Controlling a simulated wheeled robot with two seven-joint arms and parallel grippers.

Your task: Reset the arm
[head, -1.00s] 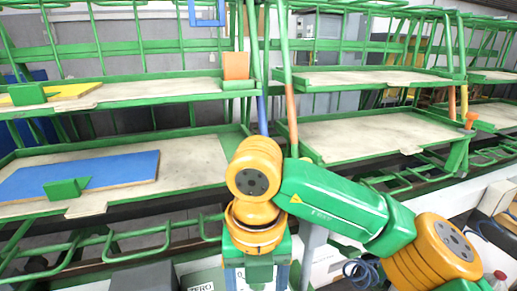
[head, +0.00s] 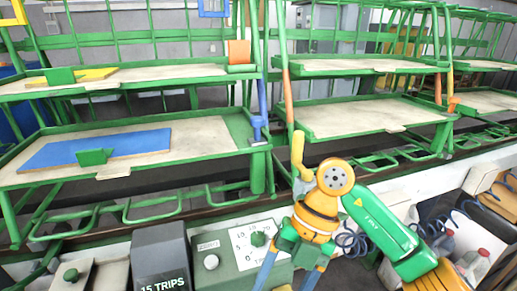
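My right arm comes in from the lower right in the head view, with green links and orange joints. Its wrist (head: 318,205) is bent downward in front of the shelf rack. My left gripper is not in view. No buffing brush can be made out.
Green racks stand behind the arm. The left lower shelf (head: 205,138) holds a blue board (head: 95,150); the upper shelf holds a yellow board (head: 95,74). The right shelf (head: 365,115) is empty. A dark "15 TRIPS" box (head: 160,255) stands left of the control box.

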